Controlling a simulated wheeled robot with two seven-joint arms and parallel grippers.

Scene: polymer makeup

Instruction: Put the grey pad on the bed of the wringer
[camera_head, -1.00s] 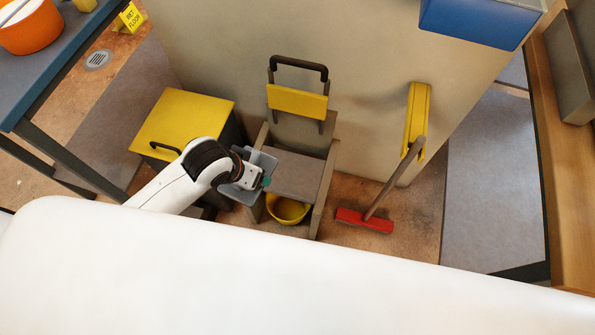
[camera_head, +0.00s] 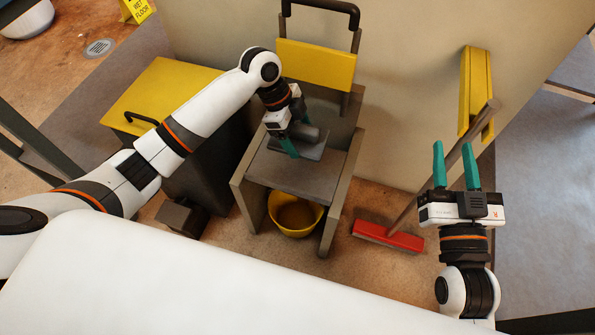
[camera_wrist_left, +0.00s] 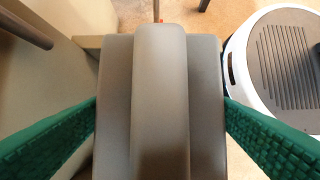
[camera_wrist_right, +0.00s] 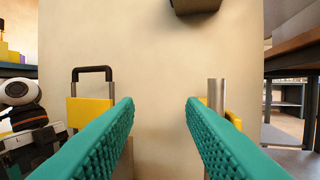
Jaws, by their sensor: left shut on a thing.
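The wringer is a grey frame with an upright yellow plate (camera_head: 315,64) and a black handle. Its flat grey bed (camera_head: 290,172) lies below the plate, above a yellow bucket (camera_head: 295,213). The grey pad (camera_head: 312,149), a slab with a rounded raised ridge, is at the back part of the bed. My left gripper (camera_head: 293,133) is shut on the pad. In the left wrist view the pad (camera_wrist_left: 205,120) sits between the green fingers. I cannot tell whether the pad touches the bed. My right gripper (camera_head: 456,165) is open and empty, near the wall on the right.
A yellow-topped box (camera_head: 165,92) stands left of the wringer. A red broom head (camera_head: 388,237) lies on the floor to the right, its handle leaning toward a yellow wall bracket (camera_head: 476,90). A wet floor sign (camera_head: 135,8) is at the far left.

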